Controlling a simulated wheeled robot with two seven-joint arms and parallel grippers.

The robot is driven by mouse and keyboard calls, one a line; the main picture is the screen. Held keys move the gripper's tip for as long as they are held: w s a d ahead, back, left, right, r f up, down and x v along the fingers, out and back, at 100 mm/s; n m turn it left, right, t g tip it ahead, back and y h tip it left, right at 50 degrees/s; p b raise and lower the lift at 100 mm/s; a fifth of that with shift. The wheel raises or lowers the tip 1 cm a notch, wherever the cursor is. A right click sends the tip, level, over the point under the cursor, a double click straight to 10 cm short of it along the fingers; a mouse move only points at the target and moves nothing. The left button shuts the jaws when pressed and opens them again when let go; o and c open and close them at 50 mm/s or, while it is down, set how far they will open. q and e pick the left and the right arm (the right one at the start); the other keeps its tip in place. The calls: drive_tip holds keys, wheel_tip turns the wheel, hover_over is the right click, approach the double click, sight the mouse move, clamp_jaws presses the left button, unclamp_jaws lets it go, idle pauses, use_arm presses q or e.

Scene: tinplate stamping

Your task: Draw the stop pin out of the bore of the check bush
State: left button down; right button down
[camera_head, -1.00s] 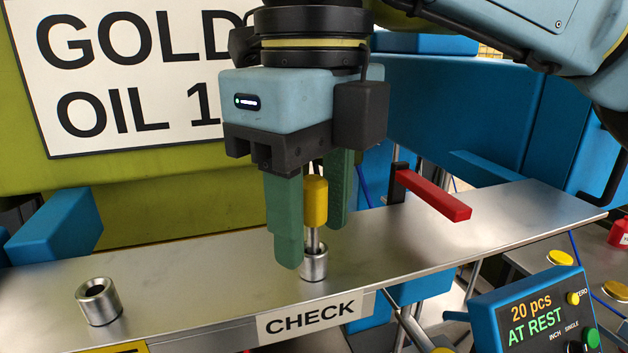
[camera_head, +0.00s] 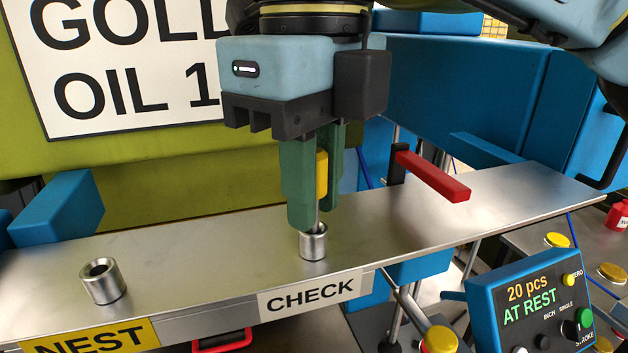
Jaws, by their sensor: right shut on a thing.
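The stop pin has a yellow grip (camera_head: 322,175) and a thin steel shank. It stands upright with its lower end in the bore of the check bush (camera_head: 313,246), a small steel cylinder on the shelf above the CHECK label (camera_head: 310,293). My right gripper (camera_head: 314,190) points straight down above the bush, its green fingers shut on the yellow grip. The near finger hides part of the grip and shank, so how deep the shank sits cannot be told. My left gripper is not in view.
A second steel bush (camera_head: 103,281) stands empty at the left, above the yellow NEST label (camera_head: 92,340). A red lever (camera_head: 433,177) sticks out right of the gripper. A control box (camera_head: 530,303) reads "20 pcs AT REST". The steel shelf (camera_head: 205,240) is clear between the bushes.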

drive_tip(key=shift+r+p, duration=0.35)
drive_tip(key=shift+r, duration=0.25)
drive_tip(key=shift+r+p, duration=0.5)
drive_tip(key=shift+r, duration=0.2)
drive_tip(key=shift+r, duration=0.15)
drive_tip(key=shift+r+p, duration=0.55)
drive_tip(key=shift+p, duration=0.1)
wheel_tip(320, 180, up, 3)
drive_tip(key=shift+f+p, duration=0.2)
drive_tip(key=shift+p, duration=0.85)
